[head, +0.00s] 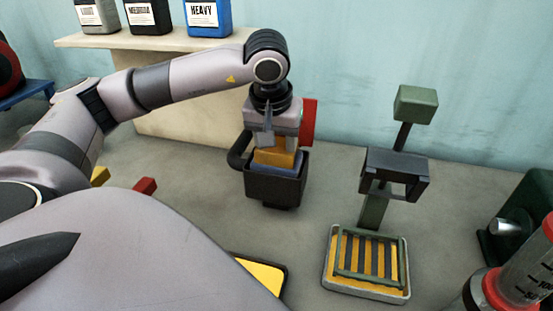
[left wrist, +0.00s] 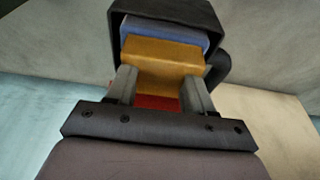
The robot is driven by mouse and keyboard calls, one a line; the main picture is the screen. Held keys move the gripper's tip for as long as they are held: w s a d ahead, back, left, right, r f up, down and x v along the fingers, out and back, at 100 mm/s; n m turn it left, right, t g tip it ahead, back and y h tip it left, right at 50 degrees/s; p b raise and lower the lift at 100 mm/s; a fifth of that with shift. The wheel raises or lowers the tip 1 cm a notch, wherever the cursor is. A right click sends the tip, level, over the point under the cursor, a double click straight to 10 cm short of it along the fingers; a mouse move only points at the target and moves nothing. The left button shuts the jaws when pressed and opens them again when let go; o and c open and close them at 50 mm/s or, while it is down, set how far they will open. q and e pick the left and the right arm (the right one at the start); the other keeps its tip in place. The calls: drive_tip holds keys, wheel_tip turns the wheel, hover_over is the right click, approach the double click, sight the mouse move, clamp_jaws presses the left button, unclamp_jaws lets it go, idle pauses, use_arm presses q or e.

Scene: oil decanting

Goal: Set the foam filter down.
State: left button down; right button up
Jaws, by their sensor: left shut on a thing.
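My left gripper (head: 277,140) points down and is shut on an orange block, which looks like the foam filter (head: 275,157). In the left wrist view the foam filter (left wrist: 162,48) shows between the two fingers (left wrist: 160,90). The filter is at the mouth of a black container (head: 274,188) with a side handle. A blue layer (head: 279,168) lies beyond the filter at the container's opening. I cannot tell whether the filter touches it. My right gripper is not in view.
A pale tray (head: 366,291) with a green grate over yellow stands right, below a green and black stand (head: 395,165). A red panel (head: 309,120) is behind the gripper. Labelled jugs (head: 148,17) stand on the back shelf (head: 115,40). A clear red-rimmed cylinder (head: 528,272) is far right.

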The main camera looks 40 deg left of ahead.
sight(276, 157)
use_arm(q)
drive_tip(key=shift+f, duration=2.05)
drive_tip(key=shift+f, duration=0.2)
drive_tip(key=shift+c, duration=2.1)
unclamp_jaws()
drive_tip(key=shift+r, duration=0.1)
drive_tip(key=v, duration=1.2)
drive_tip(key=shift+r, duration=0.2)
